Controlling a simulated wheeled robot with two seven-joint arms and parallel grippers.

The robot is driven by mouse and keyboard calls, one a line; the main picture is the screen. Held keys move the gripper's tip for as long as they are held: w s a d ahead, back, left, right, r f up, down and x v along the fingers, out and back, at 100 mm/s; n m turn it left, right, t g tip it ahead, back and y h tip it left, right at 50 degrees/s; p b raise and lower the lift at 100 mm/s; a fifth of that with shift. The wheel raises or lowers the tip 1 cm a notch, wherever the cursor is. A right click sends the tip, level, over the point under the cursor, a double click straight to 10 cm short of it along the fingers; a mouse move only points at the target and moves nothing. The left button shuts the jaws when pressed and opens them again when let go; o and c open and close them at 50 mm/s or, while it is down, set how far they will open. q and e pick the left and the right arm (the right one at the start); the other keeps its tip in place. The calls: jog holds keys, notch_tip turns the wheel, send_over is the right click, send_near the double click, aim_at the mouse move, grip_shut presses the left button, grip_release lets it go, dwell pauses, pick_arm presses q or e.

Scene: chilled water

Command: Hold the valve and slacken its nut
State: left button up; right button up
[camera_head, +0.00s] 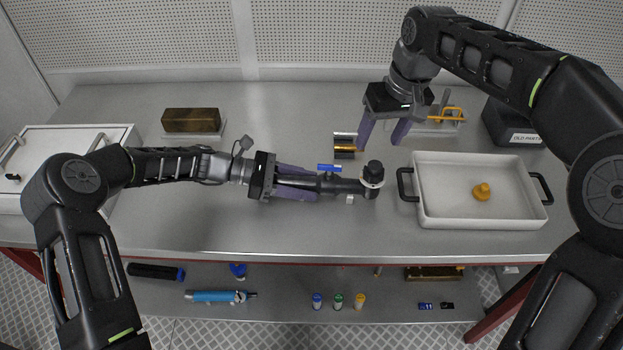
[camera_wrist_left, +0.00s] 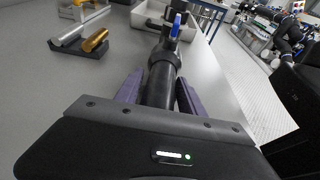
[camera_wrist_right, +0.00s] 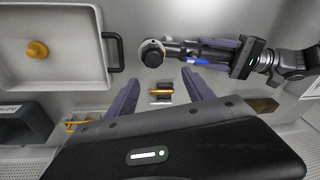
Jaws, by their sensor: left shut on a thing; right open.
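The valve (camera_head: 343,186) is a black pipe-like body with a blue lever (camera_head: 329,168), lying along the middle of the table. At its right end is a round black end piece (camera_head: 372,173), which looks like the nut; it also shows in the right wrist view (camera_wrist_right: 153,54). My left gripper (camera_head: 318,184) is shut on the valve's black body, left of the blue lever; the left wrist view shows the body between its fingers. My right gripper (camera_head: 381,143) is open and empty, above the table behind the round end. Its fingers are apart from the valve.
A white tray (camera_head: 430,217) holding an orange knob-like part (camera_head: 482,191) stands at right. A small holder with silver and brass cylinders (camera_head: 344,147) lies behind the valve. The front strip is clear.

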aim_at(374, 166)
jog(key=shift+f, duration=0.1)
jog(key=shift+f, duration=4.45)
jog(key=shift+c, duration=0.4)
jog(key=c, duration=1.2)
jog(key=shift+a, duration=0.1)
jog(key=shift+r+n, duration=0.1)
jog(key=shift+n, duration=0.8)
